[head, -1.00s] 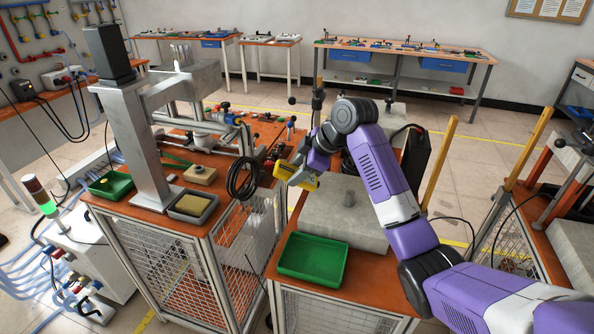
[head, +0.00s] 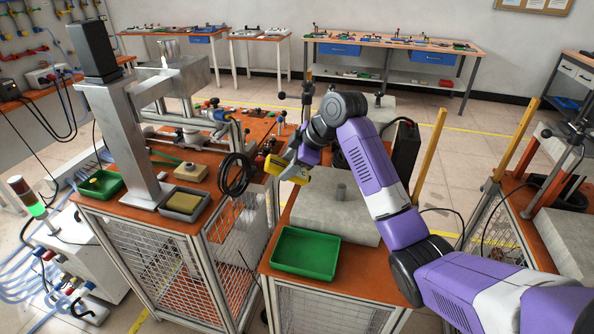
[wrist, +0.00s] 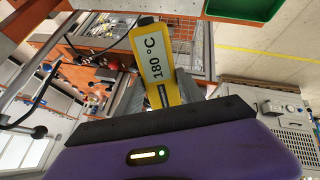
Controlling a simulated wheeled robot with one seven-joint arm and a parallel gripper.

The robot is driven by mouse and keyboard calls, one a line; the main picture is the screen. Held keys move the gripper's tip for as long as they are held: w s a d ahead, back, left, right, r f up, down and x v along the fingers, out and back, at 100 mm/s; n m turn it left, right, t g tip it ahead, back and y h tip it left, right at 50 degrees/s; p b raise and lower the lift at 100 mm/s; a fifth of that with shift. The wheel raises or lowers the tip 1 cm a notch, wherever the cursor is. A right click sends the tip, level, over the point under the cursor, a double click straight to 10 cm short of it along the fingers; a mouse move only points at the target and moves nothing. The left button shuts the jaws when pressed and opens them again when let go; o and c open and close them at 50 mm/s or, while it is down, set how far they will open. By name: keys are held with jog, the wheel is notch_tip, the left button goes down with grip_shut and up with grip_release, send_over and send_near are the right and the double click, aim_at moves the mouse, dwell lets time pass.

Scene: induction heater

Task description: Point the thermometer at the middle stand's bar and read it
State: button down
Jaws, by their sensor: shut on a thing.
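The yellow thermometer (head: 287,170) is held in my gripper (head: 296,164), left of the grey block on the middle stand. In the wrist view the thermometer (wrist: 165,62) stands between the grey fingers, and its display reads 180 °C. The middle stand has an orange-brown top (head: 282,222).
A green tray (head: 306,253) sits at the front of the middle stand. Yellow posts (head: 429,157) rise at the right. A black box (head: 404,150) stands behind my arm.

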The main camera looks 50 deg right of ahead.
notch_tip(320, 180, up, 9)
jog(key=p, duration=0.6)
jog(key=shift+p, duration=0.35)
jog(key=shift+s+f, duration=0.1)
